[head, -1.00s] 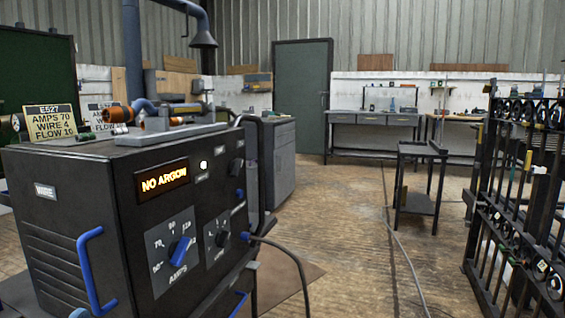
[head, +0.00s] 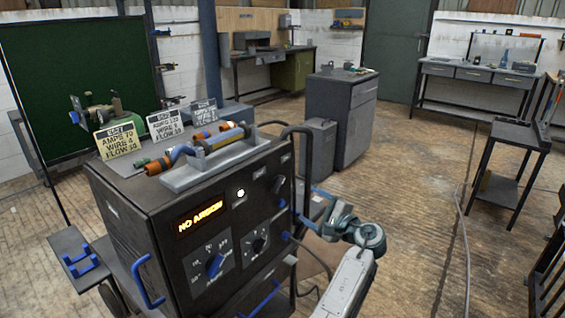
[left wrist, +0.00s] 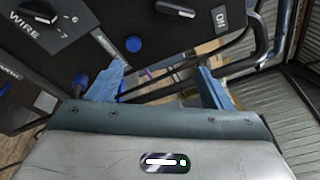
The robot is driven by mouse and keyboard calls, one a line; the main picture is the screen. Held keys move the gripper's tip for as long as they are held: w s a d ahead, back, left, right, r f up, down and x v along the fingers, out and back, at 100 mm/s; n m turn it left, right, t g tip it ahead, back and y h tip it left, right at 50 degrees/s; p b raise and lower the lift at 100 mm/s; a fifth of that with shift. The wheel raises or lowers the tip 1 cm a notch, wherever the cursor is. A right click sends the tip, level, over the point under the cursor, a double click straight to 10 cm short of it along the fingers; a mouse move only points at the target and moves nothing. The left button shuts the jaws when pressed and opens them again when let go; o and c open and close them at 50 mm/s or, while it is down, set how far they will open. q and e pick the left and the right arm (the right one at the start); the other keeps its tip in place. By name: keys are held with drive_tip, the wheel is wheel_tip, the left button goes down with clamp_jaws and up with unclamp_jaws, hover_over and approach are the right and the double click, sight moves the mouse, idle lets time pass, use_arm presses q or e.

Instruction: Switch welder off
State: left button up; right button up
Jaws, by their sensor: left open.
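The dark welder (head: 130,225) stands at left centre in the head view, its orange display (head: 200,214) lit with NO ARGON and a white lamp (head: 241,193) glowing. A dark rotary switch (head: 277,184) is at the upper right of its front. In the left wrist view, this switch (left wrist: 175,9) has its pale bar pointing roughly toward an ON label (left wrist: 221,18). My left gripper (head: 313,207) is open and empty, just right of the front panel. In the left wrist view its blue fingers (left wrist: 158,86) are apart, below the switch. My right gripper is not in view.
The front also carries an amps dial (head: 215,265), a wire dial (head: 256,243) and a blue handle (head: 148,281). A torch (head: 222,138) and several sign cards (head: 163,125) are on top. A grey cabinet (head: 335,125) stands behind. Open floor (head: 410,220) lies right.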

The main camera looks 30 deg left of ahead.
sight(280, 185)
use_arm(q)
wheel_tip(280, 185, up, 4)
drive_tip(key=s+g+y+p, duration=0.1)
drive_tip(key=s+g, duration=0.1)
drive_tip(key=g, duration=0.1)
drive_tip(key=shift+n, duration=0.3)
drive_tip(key=a, duration=0.3)
drive_tip(key=a+p, duration=0.1)
drive_tip(key=a, duration=0.2)
drive_tip(key=w+a, duration=0.1)
drive_tip(key=a, duration=0.3)
drive_tip(key=shift+p, duration=0.3)
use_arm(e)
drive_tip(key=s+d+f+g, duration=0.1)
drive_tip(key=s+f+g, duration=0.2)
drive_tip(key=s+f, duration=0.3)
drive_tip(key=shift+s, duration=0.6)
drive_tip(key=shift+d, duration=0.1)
use_arm(q)
drive_tip(key=shift+f+g, duration=0.1)
drive_tip(key=shift+g, duration=0.3)
drive_tip(key=c, duration=1)
